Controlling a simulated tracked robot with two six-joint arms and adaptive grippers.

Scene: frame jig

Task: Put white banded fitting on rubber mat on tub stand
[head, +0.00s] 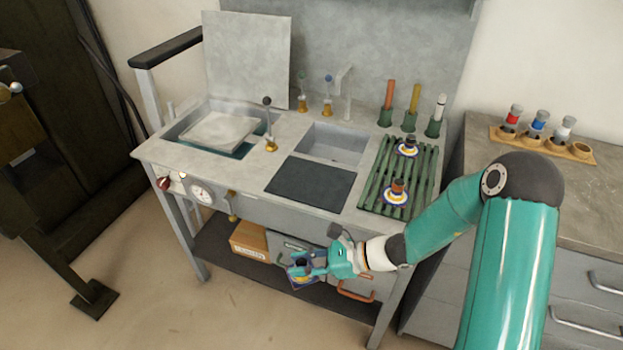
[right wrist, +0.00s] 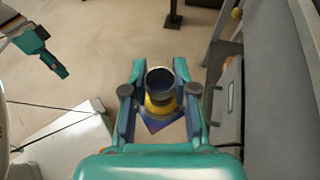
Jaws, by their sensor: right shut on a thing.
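A white-banded fitting (head: 565,127) with a grey top stands in the wooden holder on the right-hand cabinet. A dark rubber mat (head: 310,184) lies flat and bare on the grey stand (head: 245,192), in front of its small basin. My right gripper (head: 305,268) is low in front of the stand, away from both. In the right wrist view it is shut on a dark, hollow, round piece (right wrist: 160,84) with a yellow collar and a blue square base. Its fingers partly hide this piece. My left gripper (right wrist: 57,62) shows only in the right wrist view; its jaw state is unclear.
The wooden holder (head: 497,142) also carries red-banded and blue-banded fittings and an empty-looking place. A green slatted rack (head: 374,195) holds two round flanged pieces. Coloured rods stand in green cups behind it. A box (head: 249,240) sits on the lower shelf.

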